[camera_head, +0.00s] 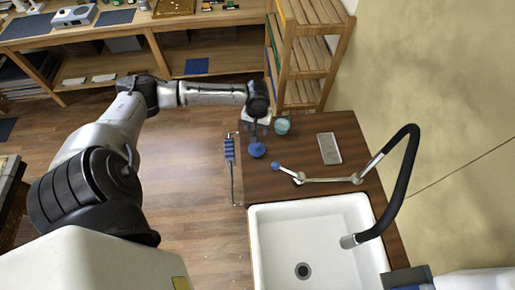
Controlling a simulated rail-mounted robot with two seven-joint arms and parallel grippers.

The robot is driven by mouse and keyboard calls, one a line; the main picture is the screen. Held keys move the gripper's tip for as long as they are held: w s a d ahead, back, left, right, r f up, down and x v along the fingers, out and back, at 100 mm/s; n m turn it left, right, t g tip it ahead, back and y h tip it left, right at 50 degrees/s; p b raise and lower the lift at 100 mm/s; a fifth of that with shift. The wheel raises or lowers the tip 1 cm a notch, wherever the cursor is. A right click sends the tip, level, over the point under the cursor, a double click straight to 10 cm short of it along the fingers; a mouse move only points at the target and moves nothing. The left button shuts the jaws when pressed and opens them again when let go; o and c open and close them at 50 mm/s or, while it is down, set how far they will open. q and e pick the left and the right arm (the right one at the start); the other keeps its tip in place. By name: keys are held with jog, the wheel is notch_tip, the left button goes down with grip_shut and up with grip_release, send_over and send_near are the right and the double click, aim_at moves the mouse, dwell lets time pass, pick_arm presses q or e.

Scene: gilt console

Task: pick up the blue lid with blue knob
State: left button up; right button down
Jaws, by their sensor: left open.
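The blue lid (257,150) lies on the brown wooden counter near its left edge. It looks small and round from here, and its knob is hard to make out. My left gripper (256,131) points down just behind the lid, close to it in the picture. It is open, and nothing shows between its fingers. I cannot tell whether a finger touches the lid. My right gripper is out of view.
A teal jar (282,126) stands right of my left gripper. A grey tray (329,148) lies farther right. A metal tap arm with a blue end (275,166) crosses in front, before the white sink (262,235). A wooden shelf (290,60) stands behind.

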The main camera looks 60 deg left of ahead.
pick_arm(q)
send_over(257, 145)
notch_tip(257, 145, down, 8)
jog(key=shift+r, duration=0.1)
notch_tip(257, 145, down, 4)
jog(key=shift+s+f+p, duration=0.1)
jog(key=shift+p, duration=0.2)
jog(key=shift+f, duration=0.45)
jog(key=c, duration=1)
